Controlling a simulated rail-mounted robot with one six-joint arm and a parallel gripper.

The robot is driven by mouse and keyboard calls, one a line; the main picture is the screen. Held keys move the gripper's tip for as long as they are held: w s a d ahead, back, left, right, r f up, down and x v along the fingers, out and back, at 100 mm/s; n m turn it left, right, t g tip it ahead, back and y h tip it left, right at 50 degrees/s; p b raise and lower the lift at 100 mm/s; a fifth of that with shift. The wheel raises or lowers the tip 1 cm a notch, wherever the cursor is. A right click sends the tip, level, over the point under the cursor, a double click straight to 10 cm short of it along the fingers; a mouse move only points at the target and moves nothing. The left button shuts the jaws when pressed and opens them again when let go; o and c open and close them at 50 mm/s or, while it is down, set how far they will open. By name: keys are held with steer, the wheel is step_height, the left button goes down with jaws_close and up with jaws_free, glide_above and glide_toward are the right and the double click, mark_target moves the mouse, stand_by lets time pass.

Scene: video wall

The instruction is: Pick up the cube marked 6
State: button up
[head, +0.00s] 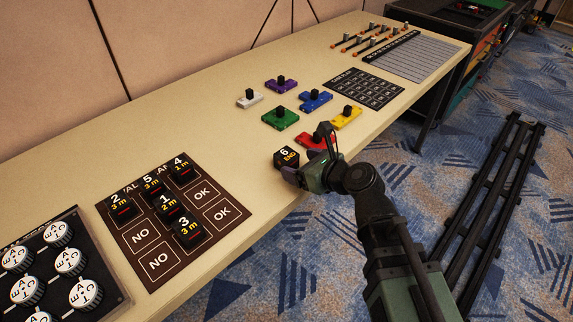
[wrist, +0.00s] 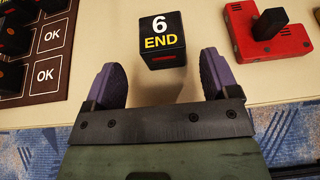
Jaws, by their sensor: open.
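The black cube marked 6 (head: 286,157) stands on the beige table near its front edge. In the wrist view the cube (wrist: 162,42) shows a white 6 and yellow END on top and a red bar on its front. My gripper (head: 305,165) is right beside it in the head view. In the wrist view my gripper (wrist: 160,80) is open, its two purple fingers pointing toward the cube. The cube lies just beyond the fingertips, centred between them, with nothing held.
A red knobbed piece (wrist: 270,35) stands right of the cube. A brown board (head: 140,235) with several numbered black cubes and OK and NO fields lies to the left. Green (head: 280,118) and other coloured knobbed pieces stand behind. Bare table surrounds the cube.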

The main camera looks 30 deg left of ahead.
mark_target(293, 161)
steer(key=shift+w+a+f, duration=0.15)
steer(key=shift+a+f, duration=0.05)
steer(key=shift+a, duration=0.25)
steer(key=b+x, duration=0.2)
steer(key=x, duration=0.3)
steer(key=shift+w+f, duration=0.1)
steer(key=shift+w, duration=0.1)
steer(key=c, duration=1)
steer(key=shift+c, duration=0.2)
step_height(293, 161, up, 21)
steer(key=p, duration=2)
steer(key=shift+f+p, duration=0.2)
steer(key=shift+p, duration=0.1)
